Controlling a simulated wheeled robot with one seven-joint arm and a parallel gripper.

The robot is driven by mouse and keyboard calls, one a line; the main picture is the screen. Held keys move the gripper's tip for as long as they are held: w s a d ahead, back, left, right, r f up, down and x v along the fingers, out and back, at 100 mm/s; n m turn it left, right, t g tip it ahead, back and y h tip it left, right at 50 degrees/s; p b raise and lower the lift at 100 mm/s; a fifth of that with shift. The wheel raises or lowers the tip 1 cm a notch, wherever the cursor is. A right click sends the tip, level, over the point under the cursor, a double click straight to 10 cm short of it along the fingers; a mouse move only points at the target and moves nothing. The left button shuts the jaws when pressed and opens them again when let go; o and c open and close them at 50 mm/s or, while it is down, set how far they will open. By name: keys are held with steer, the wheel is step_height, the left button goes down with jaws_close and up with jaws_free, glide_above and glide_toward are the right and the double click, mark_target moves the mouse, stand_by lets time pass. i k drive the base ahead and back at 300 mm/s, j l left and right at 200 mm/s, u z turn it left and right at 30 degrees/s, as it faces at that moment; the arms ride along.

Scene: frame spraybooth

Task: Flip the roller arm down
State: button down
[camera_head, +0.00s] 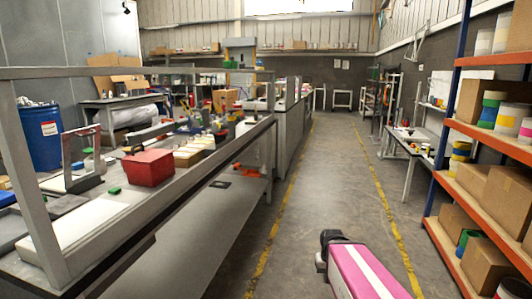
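I cannot tell for sure which part is the roller arm. A grey upright frame (70,165) stands on the long workbench (150,205) at the left and may be it. A grey slanted bar (152,132) lies farther back on the same bench, behind the red box. A pink and white link with a dark end, which looks like part of my arm, reaches in at the bottom right of centre, over the aisle and apart from the bench. No gripper fingers show.
A blue barrel (40,138) stands at far left. Orange shelves (490,142) with cardboard boxes line the right. The aisle floor (325,165) between yellow lines is clear.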

mark_target(185, 109)
steer(key=i+j+u, duration=0.1)
steer(key=i+u, duration=0.85)
steer(key=u, duration=0.15)
